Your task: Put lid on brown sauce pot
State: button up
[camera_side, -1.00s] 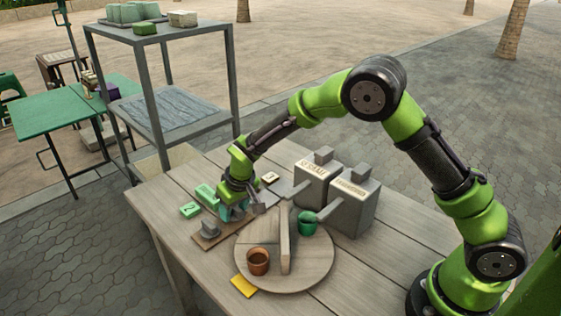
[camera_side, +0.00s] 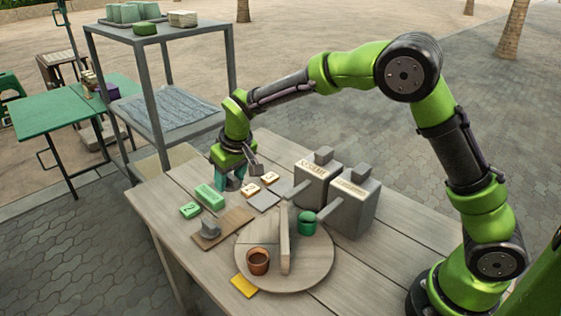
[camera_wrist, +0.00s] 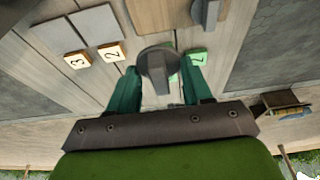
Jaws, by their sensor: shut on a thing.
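The brown sauce pot (camera_side: 258,262) stands upright and open at the front left of a round wooden tray (camera_side: 318,270). My gripper (camera_side: 228,184) is raised behind and left of the tray, well away from the pot. In the wrist view its green fingers are shut on a round grey lid (camera_wrist: 155,62) with a ridge-like handle. The side view barely shows this lid. Another grey lid (camera_side: 210,229) rests on a brown board (camera_side: 236,217) left of the tray; it also shows in the wrist view (camera_wrist: 207,12).
A green pot (camera_side: 307,223) stands on the tray, behind an upright divider (camera_side: 285,240). Two grey boxes (camera_side: 352,203) with spouts stand behind it. Green numbered blocks (camera_side: 190,210), cream number tiles (camera_side: 253,189) and a yellow card (camera_side: 244,286) lie around the tray.

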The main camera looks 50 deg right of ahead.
aim_at(233, 186)
jog(key=s+a+r+n, duration=0.2)
jog(key=s+a+r, duration=0.15)
jog(key=s, duration=0.25)
jog(key=shift+s+a+f+n+g+y, duration=0.15)
jog(key=shift+s+a+f+n+y, duration=0.35)
jog(key=shift+s+f+n, duration=1)
jog(key=shift+s+a+f+n+g+y, duration=0.25)
jog(key=shift+s+a+f+n, duration=0.55)
jog(key=shift+s, duration=1.15)
jog(key=shift+s+a+f+n+g+y, duration=0.1)
jog(key=shift+s+a+f+n+y, duration=0.3)
jog(key=shift+s+f+n, duration=1.1)
jog(key=shift+s+f+m, duration=0.25)
jog(key=shift+f+m, duration=0.05)
jog(key=shift+f, duration=0.35)
jog(key=o, duration=1.5)
jog(key=shift+r, duration=0.15)
jog(key=shift+r, duration=3.4)
